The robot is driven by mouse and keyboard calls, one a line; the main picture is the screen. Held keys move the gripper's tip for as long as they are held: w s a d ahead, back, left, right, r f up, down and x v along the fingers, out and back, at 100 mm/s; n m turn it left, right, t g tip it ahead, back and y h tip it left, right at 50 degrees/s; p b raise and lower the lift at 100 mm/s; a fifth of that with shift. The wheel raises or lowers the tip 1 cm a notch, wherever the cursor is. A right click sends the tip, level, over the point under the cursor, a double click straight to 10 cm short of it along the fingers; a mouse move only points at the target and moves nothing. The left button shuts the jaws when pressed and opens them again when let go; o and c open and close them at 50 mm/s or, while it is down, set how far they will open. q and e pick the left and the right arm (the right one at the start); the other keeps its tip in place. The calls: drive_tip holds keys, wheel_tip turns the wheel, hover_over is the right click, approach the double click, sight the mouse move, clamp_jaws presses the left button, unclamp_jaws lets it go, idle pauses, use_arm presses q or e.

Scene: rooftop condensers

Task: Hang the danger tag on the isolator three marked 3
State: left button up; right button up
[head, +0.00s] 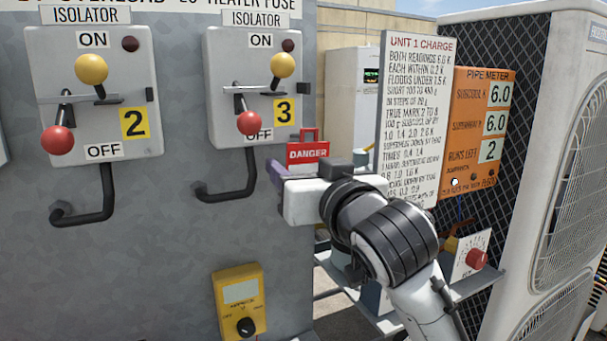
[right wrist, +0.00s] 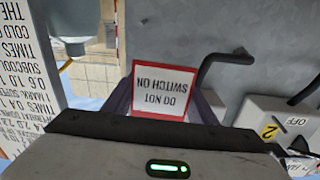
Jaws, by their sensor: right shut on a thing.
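Isolator three (head: 225,80) is a grey box with a yellow 3 label, a yellow knob toward ON and a red knob beside OFF. A bent black handle (head: 228,192) hangs below it. My right gripper (head: 278,174) is shut on the red and white danger tag (head: 306,155), just right of and below isolator three, apart from it. In the right wrist view the tag (right wrist: 160,91) stands between the dark fingers (right wrist: 160,108), its "DO NOT SWITCH ON" upside down. The fingertips are partly hidden in the head view. My left gripper is out of view.
Isolator two (head: 40,90) is at the left on the same grey cabinet (head: 150,270), and a yellow meter (head: 239,302) is below. A white sign (head: 412,110), an orange pipe meter panel (head: 470,160) and a condenser unit (head: 560,200) stand at the right.

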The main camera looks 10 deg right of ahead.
drive_tip(key=w, duration=0.3)
drive_tip(key=shift+w+a+f, duration=0.1)
drive_tip(key=shift+a+f, duration=0.15)
drive_tip(key=shift+a, duration=0.1)
drive_tip(key=shift+w, duration=0.15)
idle(0.6)
drive_tip(key=o, duration=1.6)
drive_tip(key=shift+o, duration=0.2)
